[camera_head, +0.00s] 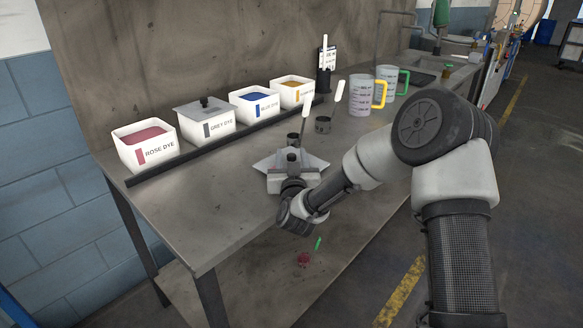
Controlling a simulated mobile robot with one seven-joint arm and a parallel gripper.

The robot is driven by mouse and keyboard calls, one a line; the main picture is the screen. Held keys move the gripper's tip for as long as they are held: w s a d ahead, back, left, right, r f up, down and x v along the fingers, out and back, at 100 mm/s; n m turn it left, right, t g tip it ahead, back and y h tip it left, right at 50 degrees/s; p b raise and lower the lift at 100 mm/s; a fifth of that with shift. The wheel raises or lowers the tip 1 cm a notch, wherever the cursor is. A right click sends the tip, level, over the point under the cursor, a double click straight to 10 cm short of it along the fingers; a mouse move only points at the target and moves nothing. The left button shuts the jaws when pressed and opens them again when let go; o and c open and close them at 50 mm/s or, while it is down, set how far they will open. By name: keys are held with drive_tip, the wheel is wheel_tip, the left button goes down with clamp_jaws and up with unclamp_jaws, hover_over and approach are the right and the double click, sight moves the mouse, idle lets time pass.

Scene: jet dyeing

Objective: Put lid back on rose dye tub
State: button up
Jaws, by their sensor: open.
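The rose dye tub (146,147) is a white box at the left end of the tub row. It is uncovered, and its rose contents show. A flat grey lid (315,161) lies on the bench in front of the row, to the right of the rose tub. My gripper (291,160) is over this lid, with a dark knob-like part showing between or just beyond its fingers. The gripper is open; its fingers are small and partly hidden, so contact with the knob cannot be told.
The grey dye tub (206,122) wears a knobbed lid. The blue (254,106) and orange (292,94) tubs are uncovered. A dark rail (215,147) runs before the tubs. The bench's front left is clear.

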clamp_jaws()
drive_tip(key=shift+r, duration=0.1)
